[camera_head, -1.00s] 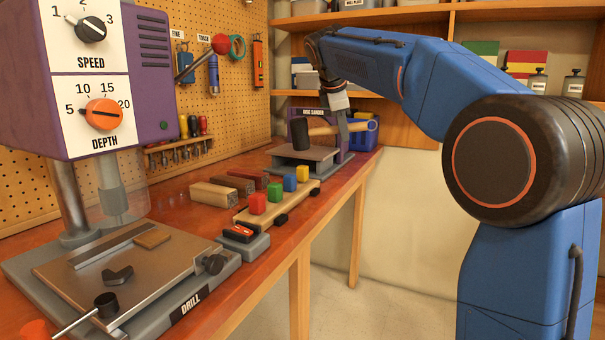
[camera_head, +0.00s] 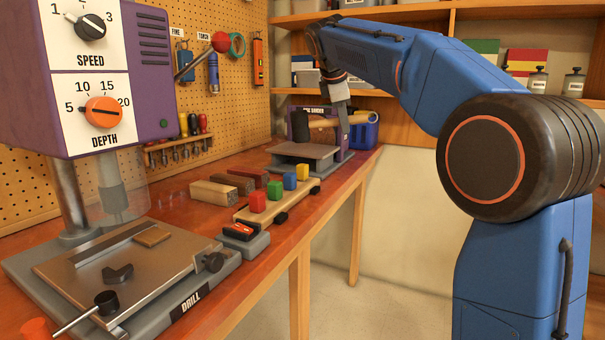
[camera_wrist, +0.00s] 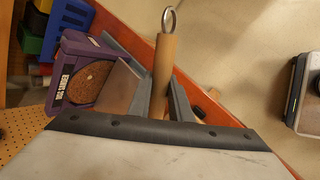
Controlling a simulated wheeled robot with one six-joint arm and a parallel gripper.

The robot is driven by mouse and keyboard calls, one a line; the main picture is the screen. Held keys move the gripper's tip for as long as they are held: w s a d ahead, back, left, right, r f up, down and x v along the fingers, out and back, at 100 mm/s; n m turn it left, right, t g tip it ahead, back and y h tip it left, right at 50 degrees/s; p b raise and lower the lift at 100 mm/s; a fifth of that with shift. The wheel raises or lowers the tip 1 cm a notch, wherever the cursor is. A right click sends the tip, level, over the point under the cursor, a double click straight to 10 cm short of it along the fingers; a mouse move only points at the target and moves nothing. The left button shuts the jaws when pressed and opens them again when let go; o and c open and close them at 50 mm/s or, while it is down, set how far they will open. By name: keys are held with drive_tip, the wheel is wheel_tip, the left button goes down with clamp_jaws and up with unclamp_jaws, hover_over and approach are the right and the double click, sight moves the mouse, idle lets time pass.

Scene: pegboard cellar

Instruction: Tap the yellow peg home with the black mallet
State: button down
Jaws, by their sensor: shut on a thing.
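My gripper (camera_head: 343,118) is shut on the wooden handle of the black mallet (camera_head: 300,125), above the disc sander at the far end of the bench. The mallet's black head points left. In the wrist view, the fingers (camera_wrist: 163,85) close around the handle (camera_wrist: 165,62), which ends in a metal ring; the head is hidden there. The yellow peg (camera_head: 303,172) stands upright at the far end of a wooden peg block (camera_head: 246,217), behind the blue (camera_head: 289,182), green (camera_head: 274,190) and red (camera_head: 258,202) pegs. The mallet is apart from the pegs, beyond the yellow one.
The purple disc sander (camera_wrist: 82,80) with its grey table (camera_head: 302,151) is under the mallet. A blue container (camera_head: 364,132) stands beside it.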

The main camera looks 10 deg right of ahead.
wheel_tip(320, 180, down, 8)
drive_tip(key=shift+r, duration=2.85)
drive_tip(key=shift+r, duration=2.5)
